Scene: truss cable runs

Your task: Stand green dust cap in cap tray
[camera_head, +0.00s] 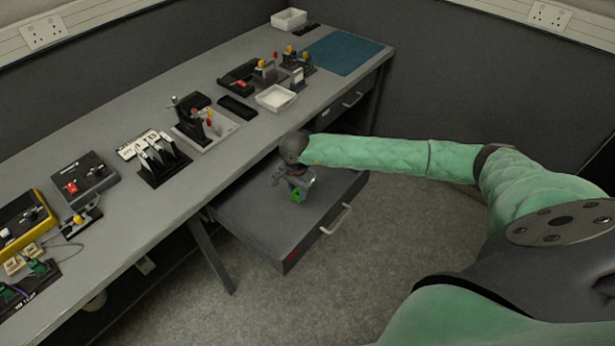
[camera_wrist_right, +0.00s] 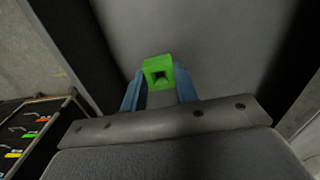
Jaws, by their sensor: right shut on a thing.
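The green dust cap (camera_head: 297,194) is held in my right gripper (camera_head: 296,187), over the pulled-out drawer (camera_head: 255,215) in front of the bench. In the right wrist view the cap (camera_wrist_right: 158,73) is blocky with a square dark hole facing the camera. The blue fingers of my right gripper (camera_wrist_right: 158,92) are closed on its two sides. A small white tray (camera_head: 276,97) stands on the bench; I cannot tell whether it is the cap tray. My left gripper is not in view.
The bench (camera_head: 215,75) carries several fixtures, a blue mat (camera_head: 343,52) and a second white tray (camera_head: 289,19). The drawer's handle (camera_head: 337,218) juts toward the open floor. In the wrist view a rack (camera_wrist_right: 38,130) with coloured pieces shows at lower left.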

